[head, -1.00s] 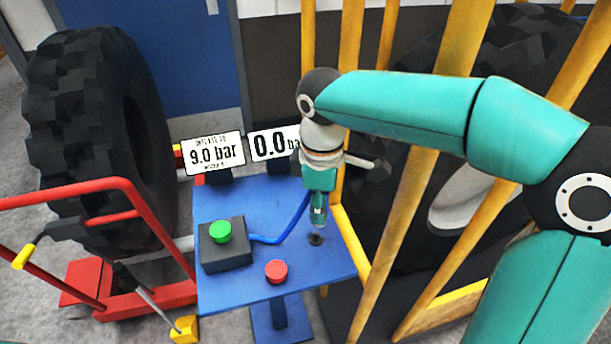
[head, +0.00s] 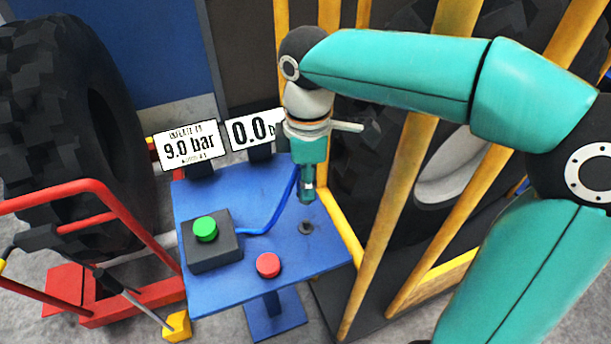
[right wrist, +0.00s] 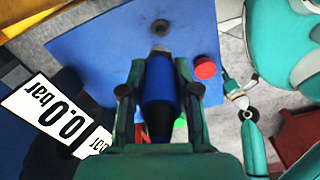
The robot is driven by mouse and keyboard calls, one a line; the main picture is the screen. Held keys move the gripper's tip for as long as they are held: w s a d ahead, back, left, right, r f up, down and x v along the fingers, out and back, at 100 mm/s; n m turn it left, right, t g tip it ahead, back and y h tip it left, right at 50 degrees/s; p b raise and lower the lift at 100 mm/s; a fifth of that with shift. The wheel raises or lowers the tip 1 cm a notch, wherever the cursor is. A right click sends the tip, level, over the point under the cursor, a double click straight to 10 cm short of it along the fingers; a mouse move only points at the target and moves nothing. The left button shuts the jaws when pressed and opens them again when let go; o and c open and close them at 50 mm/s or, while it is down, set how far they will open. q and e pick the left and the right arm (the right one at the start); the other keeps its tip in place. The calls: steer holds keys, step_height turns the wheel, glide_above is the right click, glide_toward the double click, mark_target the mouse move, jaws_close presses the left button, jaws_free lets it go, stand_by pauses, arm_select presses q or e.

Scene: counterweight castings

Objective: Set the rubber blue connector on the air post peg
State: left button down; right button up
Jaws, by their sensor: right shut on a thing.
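The blue connector (right wrist: 160,88) is a thick blue sleeve with a dark grey tip. My right gripper (right wrist: 158,95) is shut around it, with one finger on each side. In the head view the right gripper (head: 307,190) points down above the table, and the connector is mostly hidden by the fingers. The air post peg (head: 306,228) is a small dark round piece on the blue table, just below the gripper with a visible gap. In the right wrist view the peg (right wrist: 161,27) lies ahead of the connector's tip, apart from it.
The blue table (head: 215,285) carries a black box with a green button (head: 205,229) and a red button (head: 268,265). A blue hose (head: 270,225) runs from the box. Two pressure signs (head: 190,148) stand behind. Yellow bars (head: 385,225) stand close on the right.

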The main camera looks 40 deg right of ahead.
steer(key=b, duration=0.4)
glide_above(307, 221)
steer(key=shift+f, duration=2.85)
steer(key=shift+p, duration=0.3)
steer(key=shift+f+b, duration=1.25)
steer(key=shift+f, duration=0.4)
steer(key=o, duration=1)
steer(key=shift+o, duration=0.2)
step_height(307, 221, up, 12)
steer(key=shift+f, duration=0.1)
